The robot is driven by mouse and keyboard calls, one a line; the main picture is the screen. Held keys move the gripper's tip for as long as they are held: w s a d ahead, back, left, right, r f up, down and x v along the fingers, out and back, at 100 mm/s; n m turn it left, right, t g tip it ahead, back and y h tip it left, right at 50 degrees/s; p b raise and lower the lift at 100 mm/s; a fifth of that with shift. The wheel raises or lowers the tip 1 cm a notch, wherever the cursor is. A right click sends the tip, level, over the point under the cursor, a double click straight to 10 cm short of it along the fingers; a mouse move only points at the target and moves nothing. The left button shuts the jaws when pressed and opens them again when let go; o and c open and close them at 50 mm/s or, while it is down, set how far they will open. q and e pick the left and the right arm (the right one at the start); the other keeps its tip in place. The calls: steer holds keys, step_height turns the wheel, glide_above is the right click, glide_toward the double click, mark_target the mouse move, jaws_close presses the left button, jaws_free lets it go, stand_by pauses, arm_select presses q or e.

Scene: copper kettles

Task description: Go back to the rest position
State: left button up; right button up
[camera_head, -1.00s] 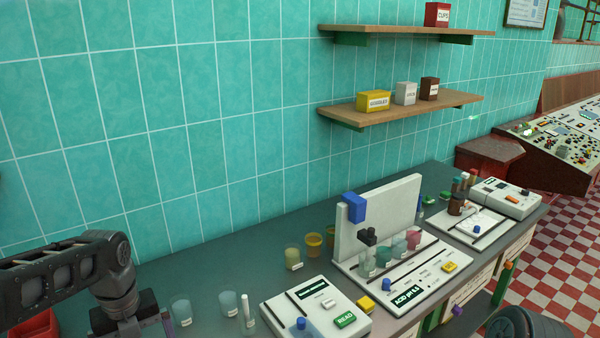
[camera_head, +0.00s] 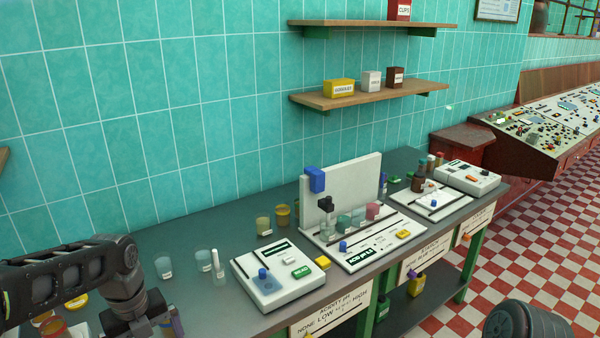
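My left arm comes in from the left edge, and its wrist is over the near-left end of the bench. Its gripper (camera_head: 152,318) points down at the bottom edge and is mostly hidden by the wrist and cut off, so I cannot tell if it is open or shut. A dark rounded part of mine shows at the lower right; my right gripper is out of view. The grey bench (camera_head: 205,232) carries a white device with a green READ button (camera_head: 302,270), a white "ACID pH" stand (camera_head: 345,180) with several cups, and a white tray (camera_head: 450,199).
Clear cups (camera_head: 163,267) and a tube (camera_head: 219,270) stand close to my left wrist. Yellowish cups (camera_head: 263,226) stand behind the devices. Two wall shelves (camera_head: 375,95) hold small boxes. A control console (camera_head: 550,130) stands at the right. The checkered floor (camera_head: 500,250) is open.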

arm_select(q)
steer(key=s+d+f+n+h+b, duration=0.1)
steer(key=d+f+n+h, duration=0.1)
steer(key=d+f+n, duration=0.7)
steer(key=s+d+f+n+h+b, duration=0.1)
steer(key=d+f+n, duration=0.3)
steer(key=f, duration=0.8)
steer(key=s+d+f+n+b, duration=0.1)
steer(key=s+d+f+n, duration=0.9)
steer(key=s+f+n, duration=0.4)
steer(key=f+n, duration=0.1)
steer(key=n, duration=0.1)
steer(key=shift+s+d+n+h, duration=0.25)
steer(key=shift+s+n+h, duration=0.05)
steer(key=shift+s, duration=0.05)
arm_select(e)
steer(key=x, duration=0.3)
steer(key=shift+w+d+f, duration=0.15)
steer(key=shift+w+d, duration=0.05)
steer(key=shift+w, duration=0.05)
arm_select(q)
steer(key=shift+f, duration=0.1)
